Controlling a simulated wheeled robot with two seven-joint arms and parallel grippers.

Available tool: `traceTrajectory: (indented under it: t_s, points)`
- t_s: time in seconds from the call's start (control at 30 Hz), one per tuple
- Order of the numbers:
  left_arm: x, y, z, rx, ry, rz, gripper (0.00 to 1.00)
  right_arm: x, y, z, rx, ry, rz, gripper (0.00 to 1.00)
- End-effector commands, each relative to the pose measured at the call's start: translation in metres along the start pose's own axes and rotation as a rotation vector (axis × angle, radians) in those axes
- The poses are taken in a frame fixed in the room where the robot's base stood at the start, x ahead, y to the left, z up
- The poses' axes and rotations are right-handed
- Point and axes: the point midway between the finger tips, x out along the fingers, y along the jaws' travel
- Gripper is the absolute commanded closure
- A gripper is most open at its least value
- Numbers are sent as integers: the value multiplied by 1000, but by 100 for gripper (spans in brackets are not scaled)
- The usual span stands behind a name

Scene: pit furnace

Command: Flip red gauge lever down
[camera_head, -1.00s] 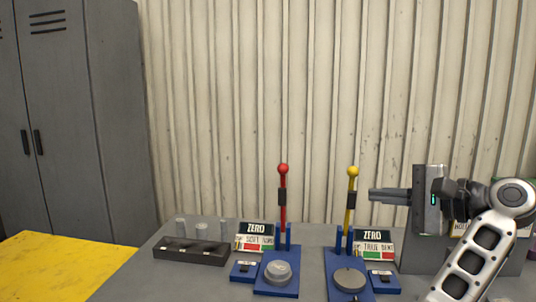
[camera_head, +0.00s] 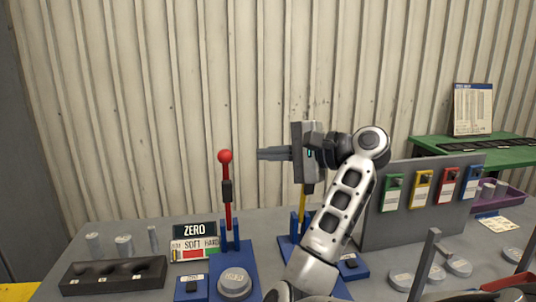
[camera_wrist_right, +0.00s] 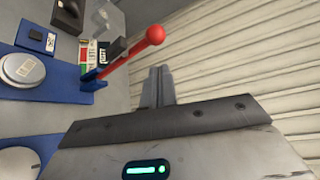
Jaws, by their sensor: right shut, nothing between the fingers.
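The red gauge lever (camera_head: 227,192) stands upright on its blue base (camera_head: 234,262), with a red ball on top and a dark collar midway. It also shows in the right wrist view (camera_wrist_right: 135,53). A grey disc (camera_head: 235,282) sits on the base in front of it. My right gripper (camera_head: 259,154) is shut and empty. Its fingertips point left, to the right of the red ball at about its height, with a visible gap. In the wrist view the closed fingers (camera_wrist_right: 160,72) are beside the lever, apart from it. My left gripper is not in view.
The yellow lever (camera_head: 303,205) is partly hidden behind my right arm. A ZERO sign (camera_head: 195,230) stands left of the red lever, and a black block (camera_head: 112,276) is further left. A grey panel with coloured tags (camera_head: 432,225) stands right. The space above the table's left side is clear.

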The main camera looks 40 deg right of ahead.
Motion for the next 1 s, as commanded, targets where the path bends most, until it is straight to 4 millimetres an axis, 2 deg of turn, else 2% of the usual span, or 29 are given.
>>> traceTrajectory:
  t_s: [0.2, 0.4, 1.0]
  points:
    - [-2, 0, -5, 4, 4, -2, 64, 42, -1, 1, 2, -4, 0, 100]
    - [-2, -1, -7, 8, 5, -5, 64, 66, -1, 0, 1, -2, 0, 100]
    - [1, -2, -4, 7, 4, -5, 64, 78, 0, 0, -11, -1, -8, 100]
